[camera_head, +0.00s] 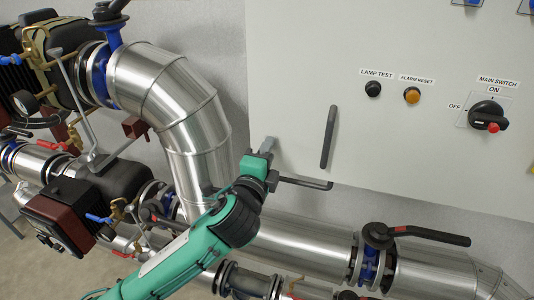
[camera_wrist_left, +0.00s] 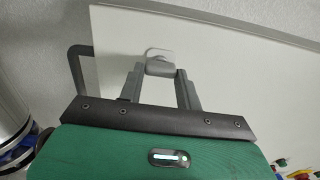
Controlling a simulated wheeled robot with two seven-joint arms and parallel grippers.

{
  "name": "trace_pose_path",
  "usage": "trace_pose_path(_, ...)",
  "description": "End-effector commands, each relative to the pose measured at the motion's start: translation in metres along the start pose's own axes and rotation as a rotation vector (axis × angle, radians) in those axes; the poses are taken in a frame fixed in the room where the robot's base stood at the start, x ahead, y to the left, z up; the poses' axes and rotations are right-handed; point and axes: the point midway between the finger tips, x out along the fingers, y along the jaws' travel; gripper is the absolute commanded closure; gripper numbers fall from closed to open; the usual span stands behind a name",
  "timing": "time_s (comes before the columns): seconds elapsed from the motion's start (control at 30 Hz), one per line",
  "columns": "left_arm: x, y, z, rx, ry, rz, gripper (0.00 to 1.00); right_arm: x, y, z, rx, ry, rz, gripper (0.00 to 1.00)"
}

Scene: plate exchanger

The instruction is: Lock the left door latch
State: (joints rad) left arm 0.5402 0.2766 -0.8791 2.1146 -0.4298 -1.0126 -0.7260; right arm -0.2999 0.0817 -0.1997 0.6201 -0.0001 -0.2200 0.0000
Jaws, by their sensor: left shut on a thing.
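My left gripper (camera_head: 264,153) reaches in from the lower left to the left edge of the light grey cabinet door (camera_head: 300,65). In the left wrist view the two fingers of the left gripper (camera_wrist_left: 160,75) are closed on the sides of a small grey latch (camera_wrist_left: 158,66) on the pale panel. A lighter plate shows just above the latch. In the head view the fingers and wrist mostly hide the latch. My right gripper is not in view.
A dark vertical handle (camera_head: 329,137) stands out from the door to the right of my gripper. A dark bent bar (camera_head: 306,184) lies just below. Large silver pipes (camera_head: 185,105) run close on the left and below. A black-handled valve (camera_head: 376,238) sits lower right.

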Motion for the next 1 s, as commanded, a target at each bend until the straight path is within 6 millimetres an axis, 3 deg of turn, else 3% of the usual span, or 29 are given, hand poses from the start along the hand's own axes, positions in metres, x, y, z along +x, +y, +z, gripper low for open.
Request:
trace_pose_path(0.1,0.000,0.001,0.000,0.002,0.000,0.001,0.88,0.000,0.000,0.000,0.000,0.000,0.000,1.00)
trace_pose_path(0.13,0.000,0.001,0.000,0.002,0.000,0.001,0.64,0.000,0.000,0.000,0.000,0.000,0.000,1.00)
trace_pose_path(0.23,0.000,0.001,0.000,0.001,0.000,0.001,0.44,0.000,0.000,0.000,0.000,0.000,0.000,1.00)
trace_pose_path(0.67,-0.009,0.002,0.000,-0.001,0.001,0.000,0.44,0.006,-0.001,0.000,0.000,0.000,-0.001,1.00)
trace_pose_path(1.0,-0.073,0.005,-0.001,-0.003,0.002,-0.001,0.44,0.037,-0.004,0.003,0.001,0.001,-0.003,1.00)
